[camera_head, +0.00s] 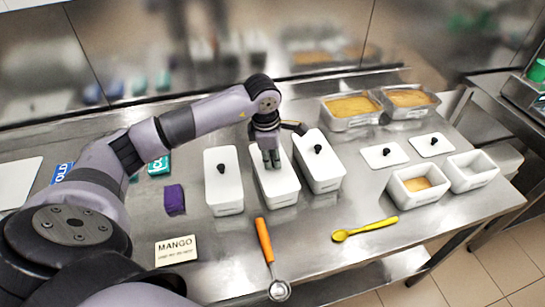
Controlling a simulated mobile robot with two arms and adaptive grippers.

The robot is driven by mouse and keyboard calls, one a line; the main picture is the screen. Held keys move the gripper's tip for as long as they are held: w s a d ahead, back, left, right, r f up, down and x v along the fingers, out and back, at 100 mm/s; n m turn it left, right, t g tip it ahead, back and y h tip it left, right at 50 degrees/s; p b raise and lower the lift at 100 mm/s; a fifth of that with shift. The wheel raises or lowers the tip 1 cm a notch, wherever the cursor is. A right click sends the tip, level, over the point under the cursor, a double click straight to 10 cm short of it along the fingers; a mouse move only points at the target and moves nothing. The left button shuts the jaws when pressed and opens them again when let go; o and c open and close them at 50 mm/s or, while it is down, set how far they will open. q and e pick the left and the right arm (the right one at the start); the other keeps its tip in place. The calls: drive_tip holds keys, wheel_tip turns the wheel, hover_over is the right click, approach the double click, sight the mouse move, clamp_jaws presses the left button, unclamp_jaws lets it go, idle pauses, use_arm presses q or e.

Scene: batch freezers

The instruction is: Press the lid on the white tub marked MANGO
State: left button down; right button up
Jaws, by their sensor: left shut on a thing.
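Three long white lidded tubs stand side by side: a left tub (227,208), a middle tub (281,204) and a right tub (325,189). The left and right ones show black knobs on their lids. My left gripper (271,164) is shut over the middle tub, on its lid (281,186), whose knob is hidden by the fingers. I cannot tell whether this lid is fully seated. The tubs' front labels are too small to read. A card reading MANGO (176,250) lies at the front left. My right gripper is not in view.
An orange-handled scoop (266,243) and a yellow spoon (364,229) lie in front. Small open tubs (417,196) and loose lids (385,154) are at right, filled pans (350,123) behind. The steel wall (225,50) closes the back.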

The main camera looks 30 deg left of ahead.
use_arm(q)
drive_tip(key=c, duration=1.4)
unclamp_jaws()
drive_tip(key=shift+o, duration=0.5)
drive_tip(key=o, duration=0.4)
drive_tip(key=shift+r+p, duration=1.95)
drive_tip(key=shift+r, duration=1.55)
drive_tip(key=shift+c, duration=0.4)
